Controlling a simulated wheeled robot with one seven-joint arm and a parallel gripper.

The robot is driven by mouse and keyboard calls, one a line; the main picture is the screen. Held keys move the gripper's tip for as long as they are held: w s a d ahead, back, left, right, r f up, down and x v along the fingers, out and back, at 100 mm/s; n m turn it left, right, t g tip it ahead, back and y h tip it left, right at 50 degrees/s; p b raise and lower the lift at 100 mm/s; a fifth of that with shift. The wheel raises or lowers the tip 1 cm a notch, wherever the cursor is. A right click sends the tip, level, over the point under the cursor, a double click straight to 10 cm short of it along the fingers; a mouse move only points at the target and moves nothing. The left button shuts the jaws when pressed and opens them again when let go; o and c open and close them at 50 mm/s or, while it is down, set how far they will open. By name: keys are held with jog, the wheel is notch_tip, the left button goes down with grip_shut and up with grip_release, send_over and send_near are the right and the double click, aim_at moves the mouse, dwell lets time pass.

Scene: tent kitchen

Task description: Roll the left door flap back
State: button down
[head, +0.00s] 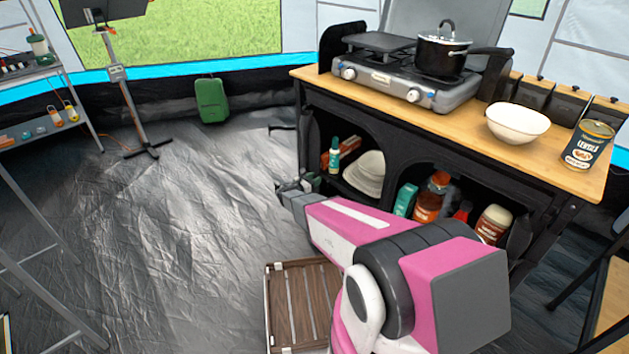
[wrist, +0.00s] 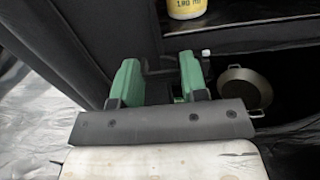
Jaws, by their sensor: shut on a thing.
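The left door flap (head: 308,135) is black fabric at the left edge of the kitchen unit's left opening, and that compartment stands open to view. My gripper (head: 300,186) is low at the unit's left front corner, by the flap's lower part. In the wrist view, the two green fingers of my gripper (wrist: 157,80) stand apart with dark material between them. They are shut on the flap's dark fabric, though its edge is hard to make out against the black unit.
The kitchen unit (head: 570,182) carries a stove (head: 390,85) with a pot (head: 443,55), a white bowl (head: 518,123) and a can (head: 588,146). A slatted wooden crate (head: 305,300) stands below my arm.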

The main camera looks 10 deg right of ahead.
jog(key=shift+w+a, duration=0.65)
jog(key=shift+w, duration=0.25)
jog(key=c, duration=0.7)
grip_release()
jog(key=v, duration=1.1)
jog(key=shift+d, duration=0.1)
